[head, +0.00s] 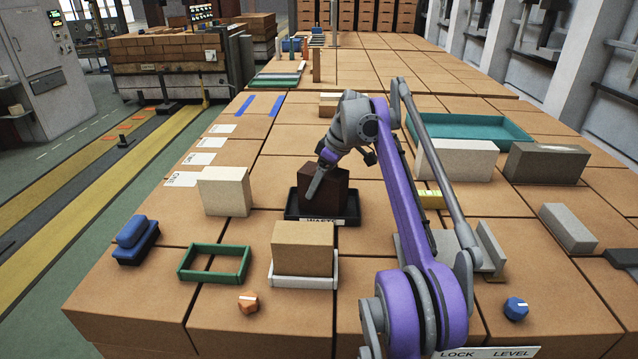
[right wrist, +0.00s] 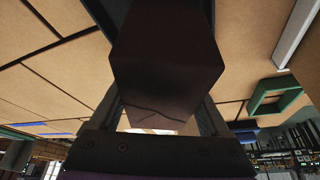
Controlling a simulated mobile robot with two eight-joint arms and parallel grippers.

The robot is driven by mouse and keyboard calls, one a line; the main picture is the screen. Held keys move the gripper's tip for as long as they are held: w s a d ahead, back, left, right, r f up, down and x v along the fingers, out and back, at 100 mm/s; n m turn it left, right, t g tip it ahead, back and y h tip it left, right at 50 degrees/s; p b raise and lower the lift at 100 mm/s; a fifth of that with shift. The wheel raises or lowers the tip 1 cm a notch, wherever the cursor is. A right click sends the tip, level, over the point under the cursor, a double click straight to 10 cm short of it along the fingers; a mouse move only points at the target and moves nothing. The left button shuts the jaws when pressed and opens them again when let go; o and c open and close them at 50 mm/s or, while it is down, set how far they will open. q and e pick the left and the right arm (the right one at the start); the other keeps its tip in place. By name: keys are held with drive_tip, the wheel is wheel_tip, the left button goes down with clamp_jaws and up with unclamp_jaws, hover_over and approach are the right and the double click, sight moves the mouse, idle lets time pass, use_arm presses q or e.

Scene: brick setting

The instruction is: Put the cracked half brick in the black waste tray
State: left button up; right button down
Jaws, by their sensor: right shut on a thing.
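The cracked half brick (head: 334,199) is dark brown and stands within the outline of the black waste tray (head: 293,213) in the head view. I cannot tell whether its underside touches the tray floor. My right gripper (head: 318,184) is shut on it from above, with one finger along its near left side. In the right wrist view the brick (right wrist: 165,65) fills the space between the fingers, and a thin crack line shows on its face. My left gripper is not in view.
A tan brick in a white holder (head: 305,282) and a green frame (head: 214,264) stand in front of the tray. A cream block (head: 225,191) is to its left. A white block (head: 456,161), a grey-brown block (head: 546,164) and a teal tray (head: 470,127) are to the right.

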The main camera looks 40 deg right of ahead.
unclamp_jaws()
drive_tip(key=shift+f, duration=0.1)
drive_tip(key=shift+s, duration=0.1)
drive_tip(key=p+v, duration=0.3)
drive_tip(key=v, duration=0.8)
drive_tip(key=shift+r, duration=0.3)
drive_tip(key=shift+s+r+p, duration=0.1)
drive_tip(key=shift+r+p, duration=0.25)
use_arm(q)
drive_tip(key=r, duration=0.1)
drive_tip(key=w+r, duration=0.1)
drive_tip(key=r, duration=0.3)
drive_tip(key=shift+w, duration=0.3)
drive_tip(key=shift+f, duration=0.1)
